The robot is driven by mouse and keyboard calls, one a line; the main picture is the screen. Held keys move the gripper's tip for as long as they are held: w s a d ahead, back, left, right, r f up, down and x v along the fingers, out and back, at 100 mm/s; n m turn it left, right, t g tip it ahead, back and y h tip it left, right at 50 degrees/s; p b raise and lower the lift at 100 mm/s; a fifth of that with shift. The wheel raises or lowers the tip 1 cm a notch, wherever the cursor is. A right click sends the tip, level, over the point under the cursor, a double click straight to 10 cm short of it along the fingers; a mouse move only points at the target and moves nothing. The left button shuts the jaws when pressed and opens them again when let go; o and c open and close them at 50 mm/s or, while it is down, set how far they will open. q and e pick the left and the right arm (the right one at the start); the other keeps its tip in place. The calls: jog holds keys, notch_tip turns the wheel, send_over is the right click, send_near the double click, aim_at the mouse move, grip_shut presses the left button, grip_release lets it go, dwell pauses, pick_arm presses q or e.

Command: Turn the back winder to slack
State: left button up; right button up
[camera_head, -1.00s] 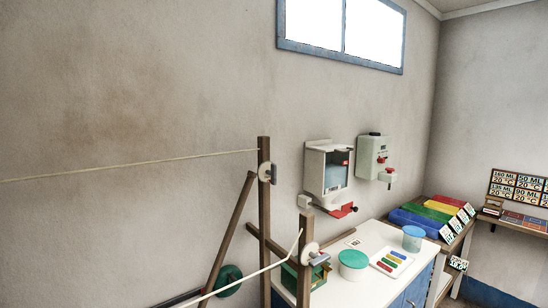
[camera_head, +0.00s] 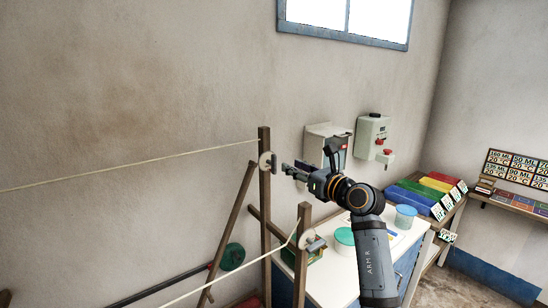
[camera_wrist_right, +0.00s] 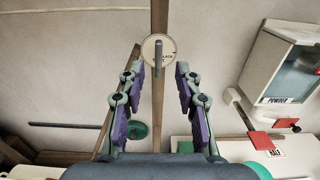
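The back winder (camera_head: 266,161), a pale disc with a grey lever, sits on the taller wooden back post (camera_head: 264,200). In the right wrist view the disc (camera_wrist_right: 149,52) is straight ahead, with its lever upright and partly hiding small lettering. The back line (camera_head: 130,171) runs fairly straight from the left to this post. My right gripper (camera_head: 286,169) is open and empty just right of the winder. In the wrist view its purple-padded fingers (camera_wrist_right: 160,78) stand apart, short of the lever. My left gripper is not in view.
The front post (camera_head: 302,262) carries another winder (camera_head: 308,239) and line, below my right arm. A white counter (camera_head: 325,283) with a green-lidded tub (camera_head: 344,240) stands behind. Wall dispensers (camera_head: 372,140) hang beyond. A slanted brace (camera_head: 232,227) leans left of the back post.

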aim_at(276, 158)
jog(key=b+x, duration=0.5)
jog(key=shift+w+a+f+b, duration=0.1)
jog(key=shift+a+f+b, duration=0.1)
jog(key=shift+a+b, duration=0.1)
jog(key=p+x, duration=0.2)
jog(key=x, duration=0.1)
jog(key=shift+w+r+p, duration=0.15)
jog(key=shift+r+p, duration=0.15)
jog(key=shift+r, duration=0.05)
jog(key=shift+w+a, duration=0.4)
jog(key=shift+w, duration=0.15)
jog(key=shift+w+a+f, duration=0.1)
jog(key=shift+f, duration=0.05)
grip_shut()
